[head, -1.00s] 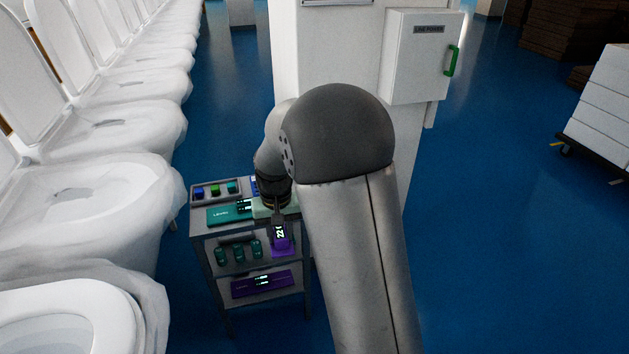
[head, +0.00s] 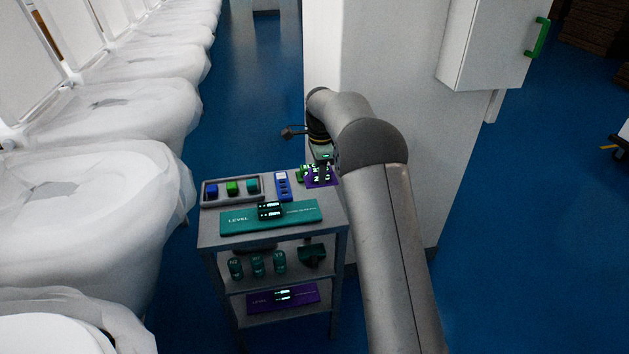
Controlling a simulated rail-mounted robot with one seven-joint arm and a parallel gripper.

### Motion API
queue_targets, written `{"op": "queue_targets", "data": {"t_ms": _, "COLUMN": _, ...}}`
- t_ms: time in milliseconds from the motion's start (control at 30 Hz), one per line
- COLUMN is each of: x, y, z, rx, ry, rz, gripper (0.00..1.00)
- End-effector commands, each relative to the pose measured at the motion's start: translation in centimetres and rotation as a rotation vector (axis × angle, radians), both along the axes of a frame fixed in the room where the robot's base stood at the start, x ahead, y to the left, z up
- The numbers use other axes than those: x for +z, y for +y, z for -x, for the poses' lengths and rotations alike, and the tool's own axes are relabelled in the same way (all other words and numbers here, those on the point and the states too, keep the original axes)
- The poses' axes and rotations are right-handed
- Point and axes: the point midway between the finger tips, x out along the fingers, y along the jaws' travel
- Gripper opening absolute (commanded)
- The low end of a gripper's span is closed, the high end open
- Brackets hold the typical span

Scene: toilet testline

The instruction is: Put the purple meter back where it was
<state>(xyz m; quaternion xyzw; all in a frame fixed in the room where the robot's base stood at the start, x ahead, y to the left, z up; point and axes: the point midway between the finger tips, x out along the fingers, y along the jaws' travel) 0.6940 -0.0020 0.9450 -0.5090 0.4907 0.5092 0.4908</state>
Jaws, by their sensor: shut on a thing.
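The purple meter (head: 325,182) has a lit display and shows at the back right corner of the cart's top. My gripper (head: 323,163) is shut on it from above. I cannot tell whether the meter touches the cart top or hangs just above it. A small green block (head: 303,173) is right beside the meter's left edge. A purple panel (head: 262,303) with a lit display lies on the cart's bottom shelf. A teal panel (head: 238,222) marked LEVEL, with a dark lit meter (head: 270,210) on it, lies at the front of the top.
The cart top (head: 215,238) also bears a grey tray (head: 222,201) with coloured blocks and a blue device (head: 284,188). Teal canisters (head: 257,265) and a dark teal item (head: 312,254) are on the middle shelf. A white pillar (head: 385,80) stands close behind; wrapped toilets (head: 130,190) line the left.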

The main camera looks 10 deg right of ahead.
Motion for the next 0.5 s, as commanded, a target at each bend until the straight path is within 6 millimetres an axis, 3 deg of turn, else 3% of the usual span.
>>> {"op": "queue_targets", "data": {"t_ms": 133, "x": -1.5, "y": 0.0, "z": -3.3, "rx": 0.000, "ry": 0.002, "rz": 0.000, "gripper": 0.00}}
{"op": "queue_targets", "data": {"t_ms": 200, "x": -3.1, "y": 0.0, "z": -4.4, "rx": 0.000, "ry": 0.004, "rz": 0.000, "gripper": 0.00}}
{"op": "queue_targets", "data": {"t_ms": 333, "x": -5.2, "y": 0.1, "z": -6.1, "rx": 0.001, "ry": 0.001, "rz": -0.001, "gripper": 0.00}}
{"op": "queue_targets", "data": {"t_ms": 500, "x": -6.3, "y": 0.2, "z": -7.1, "rx": 0.002, "ry": -0.001, "rz": 0.000, "gripper": 0.00}}
